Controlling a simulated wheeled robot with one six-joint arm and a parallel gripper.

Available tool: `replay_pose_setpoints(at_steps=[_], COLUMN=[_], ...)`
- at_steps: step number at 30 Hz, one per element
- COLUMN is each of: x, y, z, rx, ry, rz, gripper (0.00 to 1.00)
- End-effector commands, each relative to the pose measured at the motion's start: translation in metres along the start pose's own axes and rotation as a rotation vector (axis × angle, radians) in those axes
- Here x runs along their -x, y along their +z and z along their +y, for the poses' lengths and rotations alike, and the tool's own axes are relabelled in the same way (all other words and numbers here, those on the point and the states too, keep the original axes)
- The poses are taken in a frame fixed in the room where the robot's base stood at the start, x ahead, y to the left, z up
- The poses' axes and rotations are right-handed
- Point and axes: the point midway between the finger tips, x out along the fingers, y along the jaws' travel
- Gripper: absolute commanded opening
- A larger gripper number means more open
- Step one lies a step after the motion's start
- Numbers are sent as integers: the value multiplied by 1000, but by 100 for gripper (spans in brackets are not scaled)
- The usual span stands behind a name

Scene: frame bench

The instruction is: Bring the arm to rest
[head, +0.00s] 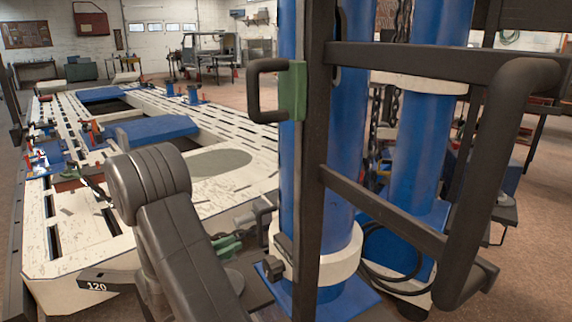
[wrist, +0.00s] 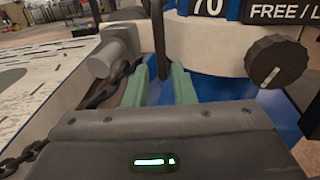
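My gripper (head: 229,242) is low beside the base of the front blue column (head: 347,150), with part of my dark arm in front of it in the head view. In the wrist view its two green fingers (wrist: 160,72) stand apart with a gap between them. I see nothing clasped in the gap. A dark upright rod (wrist: 158,38) shows in line with the gap; I cannot tell whether it touches a finger.
A black knob (wrist: 277,62) is on the right, near the white collar (wrist: 225,45). The pale slotted frame bench (head: 75,245) spreads left. A black tubular frame (head: 425,60) stands close at right. Open floor (head: 540,160) shows beyond.

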Motion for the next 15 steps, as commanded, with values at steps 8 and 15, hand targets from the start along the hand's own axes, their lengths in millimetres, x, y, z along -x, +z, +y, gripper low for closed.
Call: replay_pose_setpoints(at_steps=[8,15], x=[-48,-85], y=[-1,-1], z=[-1,0], rx=[-2,-2], ry=[-5,-3], rz=[0,0], gripper=[23,23])
